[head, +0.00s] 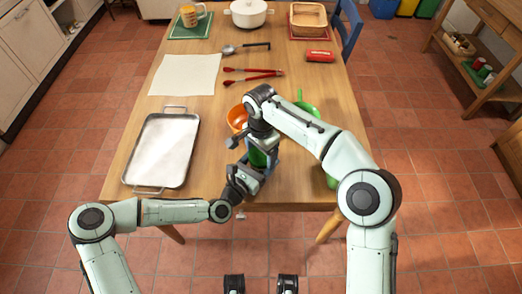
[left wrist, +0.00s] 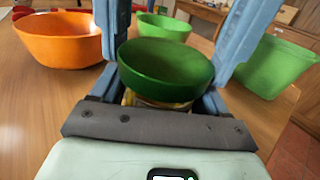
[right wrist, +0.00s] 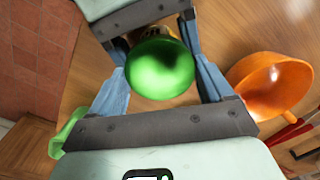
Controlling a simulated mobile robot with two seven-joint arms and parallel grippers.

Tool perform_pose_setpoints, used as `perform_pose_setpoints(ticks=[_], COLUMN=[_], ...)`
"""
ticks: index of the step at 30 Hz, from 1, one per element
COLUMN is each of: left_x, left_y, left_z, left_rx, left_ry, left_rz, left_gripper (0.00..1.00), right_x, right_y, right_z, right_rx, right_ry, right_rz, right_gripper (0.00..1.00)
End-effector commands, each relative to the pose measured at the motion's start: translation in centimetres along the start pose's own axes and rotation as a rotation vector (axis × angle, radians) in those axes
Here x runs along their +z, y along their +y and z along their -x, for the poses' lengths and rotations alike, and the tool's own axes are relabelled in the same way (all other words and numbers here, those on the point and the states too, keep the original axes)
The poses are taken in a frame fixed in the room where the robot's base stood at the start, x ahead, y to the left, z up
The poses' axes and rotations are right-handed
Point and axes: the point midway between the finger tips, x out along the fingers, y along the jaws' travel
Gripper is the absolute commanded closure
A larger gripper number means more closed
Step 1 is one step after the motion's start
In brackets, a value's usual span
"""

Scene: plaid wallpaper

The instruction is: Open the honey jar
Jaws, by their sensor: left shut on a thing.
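The honey jar has a dark green lid (left wrist: 165,68) and a yellowish body (left wrist: 150,102), mostly hidden beneath the lid. In the head view a bit of green lid (head: 257,158) shows between my arms near the table's front edge. My left gripper (head: 254,172) is shut on the jar body below the lid. My right gripper (right wrist: 160,75) comes from above, one finger on each side of the bright green lid (right wrist: 160,70). Its fingers are close to the lid; whether they press on it, I cannot tell.
An orange bowl (left wrist: 62,38) stands left of the jar and green bowls (left wrist: 265,66) stand right and behind. A metal tray (head: 163,150) lies at the left. Red tongs (head: 252,80), a ladle (head: 230,49) and a white cloth (head: 186,75) lie farther back.

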Motion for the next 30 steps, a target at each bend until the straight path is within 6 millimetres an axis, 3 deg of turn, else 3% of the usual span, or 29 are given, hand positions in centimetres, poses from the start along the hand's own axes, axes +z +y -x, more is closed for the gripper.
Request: perform_pose_setpoints(ticks=[7, 21, 30], left_x=[0.03, 0.02, 0.01], left_y=[0.08, 0.14, 0.17], left_z=[-0.01, -0.01, -0.01], left_rx=[0.002, 0.003, 0.004], left_ry=[-0.001, -0.001, 0.0], left_rz=[0.0, 0.0, 0.0], left_gripper=[1.0, 1.0, 1.0], right_x=[0.04, -0.03, -0.05], right_y=[0.01, 0.04, 0.05], right_z=[0.07, 0.15, 0.15], right_rx=[0.001, 0.002, 0.002], right_ry=[0.0, 0.0, 0.0], right_rz=[0.126, 1.05, 1.19], right_gripper=[0.56, 0.56, 0.56])
